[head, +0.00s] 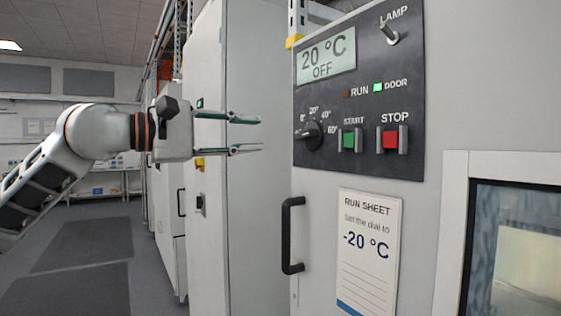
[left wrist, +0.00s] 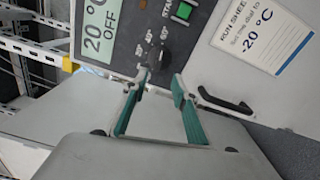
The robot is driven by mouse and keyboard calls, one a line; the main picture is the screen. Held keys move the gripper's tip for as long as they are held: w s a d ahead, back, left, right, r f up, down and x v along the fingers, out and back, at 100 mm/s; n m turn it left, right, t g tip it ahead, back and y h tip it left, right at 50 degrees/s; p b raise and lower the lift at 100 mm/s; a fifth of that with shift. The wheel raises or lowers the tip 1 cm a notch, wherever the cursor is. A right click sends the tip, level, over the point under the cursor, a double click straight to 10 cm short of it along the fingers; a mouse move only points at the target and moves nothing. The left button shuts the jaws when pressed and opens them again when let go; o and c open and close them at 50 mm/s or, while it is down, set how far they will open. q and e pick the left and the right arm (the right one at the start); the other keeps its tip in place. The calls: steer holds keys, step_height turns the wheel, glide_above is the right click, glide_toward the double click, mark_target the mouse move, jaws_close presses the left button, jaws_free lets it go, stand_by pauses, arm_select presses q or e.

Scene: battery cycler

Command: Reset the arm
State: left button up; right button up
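My left gripper (head: 247,134) is raised in the head view, pointing right toward the control panel (head: 358,160). Its two fingers are apart with nothing between them. It also shows open in the left wrist view (left wrist: 158,88). The dial (head: 309,134) is a dark knob left of the green START button (head: 349,140) and red STOP button (head: 392,139). The gripper is apart from the dial, to its left in the head view. The display (head: 327,56) reads 20 °C OFF. My right gripper is not in view.
A black door handle (head: 289,235) sticks out below the panel, beside a run sheet (head: 368,252) reading -20 °C. A lamp switch (head: 390,32) is at the panel's top. A tall grey cabinet (head: 208,245) stands behind the gripper. Open floor (head: 85,240) lies at left.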

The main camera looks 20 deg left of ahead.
arm_select(q)
steer(key=w+d+f+n+g+h, duration=0.1)
steer(key=d+f+n+g+h, duration=0.25)
steer(key=d+f, duration=0.5)
steer(key=w+d+f+n+g+h, duration=0.15)
steer(key=d+f+n+h, duration=0.35)
steer(key=f, duration=0.6)
step_height(320, 180, down, 18)
steer(key=w+n+t+y, duration=0.1)
steer(key=n+t+y, duration=0.45)
steer(key=n, duration=1.45)
steer(key=s+a+f+n+t+y, duration=0.1)
steer(key=a+f+n+t+y, duration=0.15)
steer(key=f+n, duration=0.45)
steer(key=s+a+f+n+t+y, duration=0.1)
steer(key=f+n+y, duration=0.3)
steer(key=f, duration=0.5)
steer(key=s+a+f+n+g+y, duration=0.1)
steer(key=s+f+n+g+y, duration=0.1)
steer(key=s+f+n, duration=0.6)
steer(key=s+a+f+n+g+y, duration=0.2)
steer(key=s+f+n+g, duration=0.3)
steer(key=s+f, duration=1)
step_height(320, 180, down, 7)
steer(key=n+y, duration=0.1)
steer(key=n, duration=0.2)
steer(key=shift+s+a, duration=0.15)
steer(key=shift+a, duration=0.15)
